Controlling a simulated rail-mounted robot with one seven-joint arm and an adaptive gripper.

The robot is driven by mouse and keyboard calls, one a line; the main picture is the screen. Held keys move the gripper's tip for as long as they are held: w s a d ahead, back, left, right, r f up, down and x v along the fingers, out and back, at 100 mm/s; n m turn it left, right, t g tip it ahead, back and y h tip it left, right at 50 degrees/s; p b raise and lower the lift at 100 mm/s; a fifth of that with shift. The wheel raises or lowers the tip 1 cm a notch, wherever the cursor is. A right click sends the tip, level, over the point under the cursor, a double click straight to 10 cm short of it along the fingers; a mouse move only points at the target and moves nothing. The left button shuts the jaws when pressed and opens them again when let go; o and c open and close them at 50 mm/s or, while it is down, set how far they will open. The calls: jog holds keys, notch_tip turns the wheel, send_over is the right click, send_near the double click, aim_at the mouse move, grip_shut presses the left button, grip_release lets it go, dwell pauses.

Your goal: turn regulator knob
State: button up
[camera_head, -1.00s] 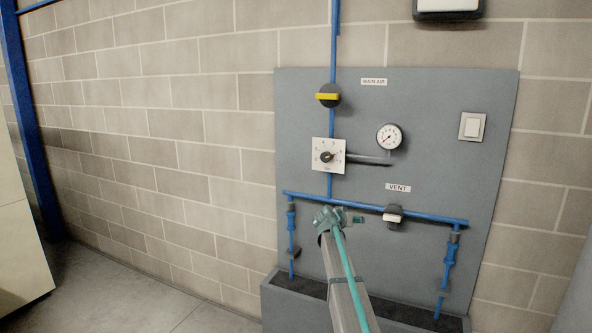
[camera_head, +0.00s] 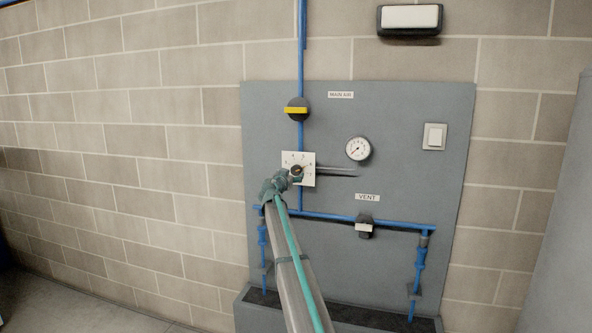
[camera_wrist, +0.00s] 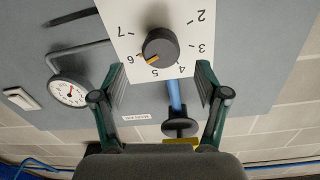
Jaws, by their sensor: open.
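The regulator knob (camera_wrist: 160,47) is a dark round knob on a white numbered plate (camera_wrist: 118,18). In the wrist view its orange mark points down-left, close to the 6. In the head view the knob (camera_head: 297,170) and plate (camera_head: 308,158) sit on the grey wall panel, with my gripper (camera_head: 291,179) in front of the plate's lower left. In the wrist view my gripper (camera_wrist: 160,84) is open, its two fingertips apart, below and to either side of the knob. It holds nothing, and no contact with the knob shows.
A pressure gauge (camera_head: 358,149) is right of the plate, joined by a pipe. A yellow-handled valve (camera_head: 297,109) is above. The vent valve (camera_head: 365,227) and blue pipes are below. A light switch (camera_head: 434,136) is at right. A trough (camera_head: 262,318) lies under the panel.

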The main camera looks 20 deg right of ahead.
aim_at(295, 172)
jog(key=p+x, duration=0.2)
jog(key=x, duration=0.4)
jog(key=shift+w+d, duration=0.1)
jog(key=shift+w, duration=0.15)
jog(key=shift+c, duration=0.3)
jog(key=c, duration=1.1)
jog(key=shift+f, duration=0.1)
jog(key=shift+f+b, duration=0.1)
jog(key=shift+b, duration=0.4)
